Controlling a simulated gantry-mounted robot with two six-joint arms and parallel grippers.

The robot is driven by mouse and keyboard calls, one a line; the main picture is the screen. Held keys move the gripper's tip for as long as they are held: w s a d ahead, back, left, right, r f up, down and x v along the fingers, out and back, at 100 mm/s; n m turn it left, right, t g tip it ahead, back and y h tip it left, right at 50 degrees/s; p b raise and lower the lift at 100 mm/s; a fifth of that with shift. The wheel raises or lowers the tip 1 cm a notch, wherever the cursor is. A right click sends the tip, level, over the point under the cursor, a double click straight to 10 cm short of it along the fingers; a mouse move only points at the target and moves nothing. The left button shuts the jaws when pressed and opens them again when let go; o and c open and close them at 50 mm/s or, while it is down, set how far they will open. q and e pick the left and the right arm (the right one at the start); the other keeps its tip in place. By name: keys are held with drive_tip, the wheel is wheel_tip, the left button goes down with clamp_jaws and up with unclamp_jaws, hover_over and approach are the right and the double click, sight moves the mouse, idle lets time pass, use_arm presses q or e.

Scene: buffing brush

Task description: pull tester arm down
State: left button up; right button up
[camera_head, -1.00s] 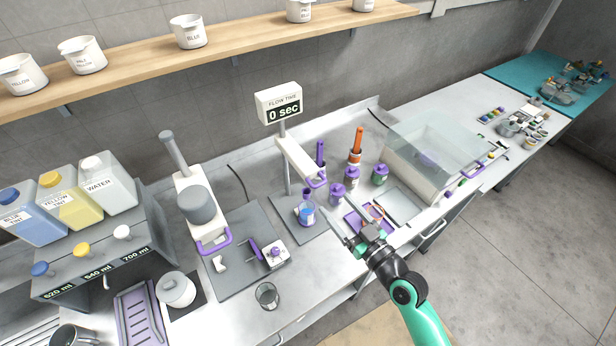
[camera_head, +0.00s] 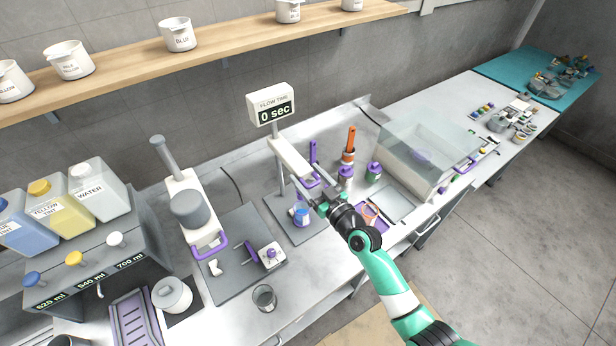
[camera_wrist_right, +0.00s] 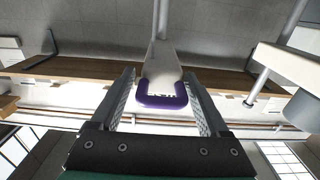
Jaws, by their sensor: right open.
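The flow time tester stands at the middle of the bench with its display (camera_head: 271,105) reading 0 sec. Its white tester arm (camera_head: 288,155) slopes forward and ends in a purple handle (camera_head: 312,182). A cup with blue liquid (camera_head: 301,216) stands below the arm. My right gripper (camera_head: 304,188) is open, up at the handle. In the right wrist view the white arm (camera_wrist_right: 162,60) and the purple handle (camera_wrist_right: 162,101) show between the two spread fingers, with gaps at both sides. My left gripper is out of view.
Left of the tester stand another white device with a purple handle (camera_head: 208,246) and a grey mat (camera_head: 236,278). An empty glass (camera_head: 264,298) is near the front edge. Purple and orange tools and a clear-covered box (camera_head: 425,150) stand to the right.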

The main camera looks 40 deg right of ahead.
drive_tip(key=shift+c, duration=0.3)
clamp_jaws()
wheel_tip(320, 180, down, 12)
drive_tip(key=b, duration=1.3)
drive_tip(key=shift+f, duration=0.15)
drive_tip(key=shift+c, duration=0.2)
unclamp_jaws()
drive_tip(key=shift+o, duration=0.5)
drive_tip(key=shift+s, duration=0.2)
